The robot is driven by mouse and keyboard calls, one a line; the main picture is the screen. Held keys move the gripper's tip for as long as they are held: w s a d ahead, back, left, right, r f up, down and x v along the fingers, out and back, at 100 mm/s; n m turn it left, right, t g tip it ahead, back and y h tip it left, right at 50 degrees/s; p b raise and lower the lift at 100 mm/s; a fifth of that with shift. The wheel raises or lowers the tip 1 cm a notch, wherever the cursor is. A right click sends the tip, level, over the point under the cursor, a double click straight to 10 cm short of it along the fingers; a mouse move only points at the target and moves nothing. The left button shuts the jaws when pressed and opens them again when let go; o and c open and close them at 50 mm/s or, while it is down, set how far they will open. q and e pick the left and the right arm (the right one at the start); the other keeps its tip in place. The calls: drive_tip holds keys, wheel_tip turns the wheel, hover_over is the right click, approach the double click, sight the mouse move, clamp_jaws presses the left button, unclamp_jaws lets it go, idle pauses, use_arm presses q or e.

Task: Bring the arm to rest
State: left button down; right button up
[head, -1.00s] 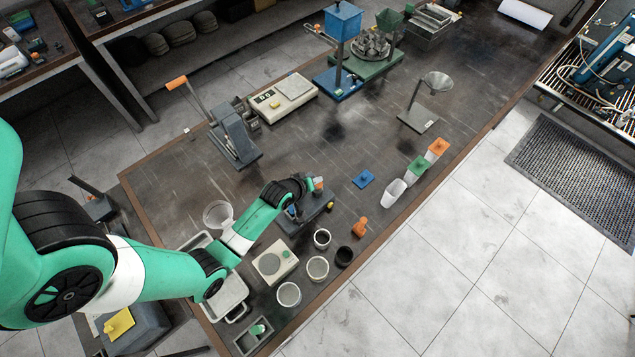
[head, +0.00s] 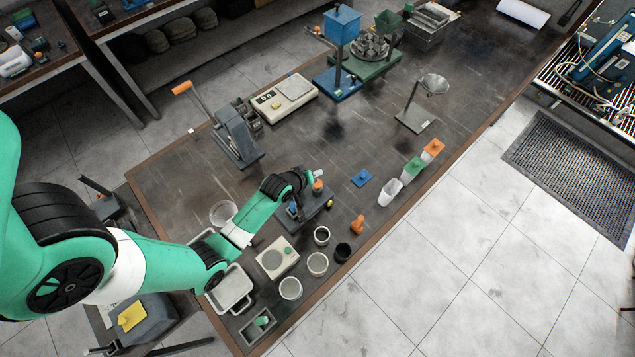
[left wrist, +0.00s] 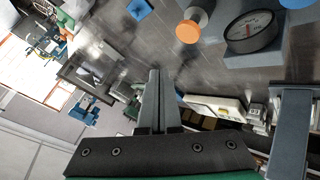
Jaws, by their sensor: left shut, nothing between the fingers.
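My left arm reaches in from the left in the head view, over the dark bench (head: 330,130). Its gripper (head: 317,175) is above a dark grey device (head: 305,213) with an orange-topped knob (head: 318,187). In the left wrist view, the left fingers (left wrist: 155,78) are together with nothing between them. They point over the bench. An orange-topped cylinder (left wrist: 188,30) and a round dial gauge (left wrist: 252,32) show past them, apart from the fingers. My right gripper is in neither view.
Several cups, including a black one (head: 343,252), stand nearer the front edge. A lever press (head: 235,138) and scale (head: 284,93) stand behind. The middle of the bench is clear.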

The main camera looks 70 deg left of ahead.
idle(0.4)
